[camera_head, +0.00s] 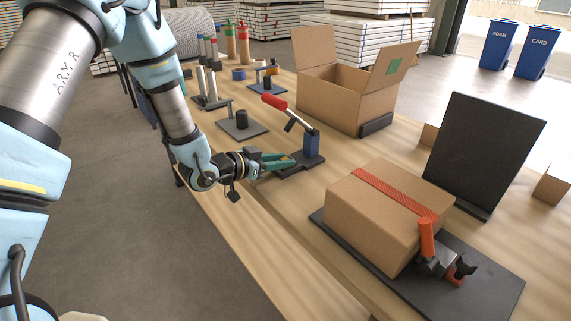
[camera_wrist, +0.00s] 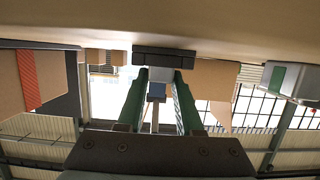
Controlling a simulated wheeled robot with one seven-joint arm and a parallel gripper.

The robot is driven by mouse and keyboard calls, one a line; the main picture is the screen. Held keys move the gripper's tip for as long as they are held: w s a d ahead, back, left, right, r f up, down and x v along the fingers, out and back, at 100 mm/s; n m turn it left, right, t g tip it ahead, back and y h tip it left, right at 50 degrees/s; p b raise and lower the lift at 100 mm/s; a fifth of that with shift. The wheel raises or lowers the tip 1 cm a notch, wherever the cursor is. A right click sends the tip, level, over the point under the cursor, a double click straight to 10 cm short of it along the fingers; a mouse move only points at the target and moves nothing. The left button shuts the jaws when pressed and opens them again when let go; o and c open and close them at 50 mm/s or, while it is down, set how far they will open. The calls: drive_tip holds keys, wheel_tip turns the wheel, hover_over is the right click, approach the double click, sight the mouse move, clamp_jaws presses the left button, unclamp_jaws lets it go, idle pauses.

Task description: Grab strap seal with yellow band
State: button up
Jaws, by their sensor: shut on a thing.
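My gripper (camera_head: 279,161) has green fingers and reaches in low at the near side of a bench press (camera_head: 312,146) with a dark base, a blue post and a raised red handle. In the wrist view my gripper (camera_wrist: 166,76) has its fingers a little apart. It is shut on a small dark part that sits at the press base, largely hidden by the fingers. I cannot make out a yellow band on it.
An open carton (camera_head: 340,103) stands behind the press. A closed carton with a red strap (camera_head: 375,235) and an orange-handled tool (camera_head: 428,242) are at the right. A dark upright panel (camera_head: 484,150) is behind them. Small stands (camera_head: 242,131) fill the far left.

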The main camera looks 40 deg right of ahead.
clamp_jaws()
drive_tip(key=shift+r, duration=0.1)
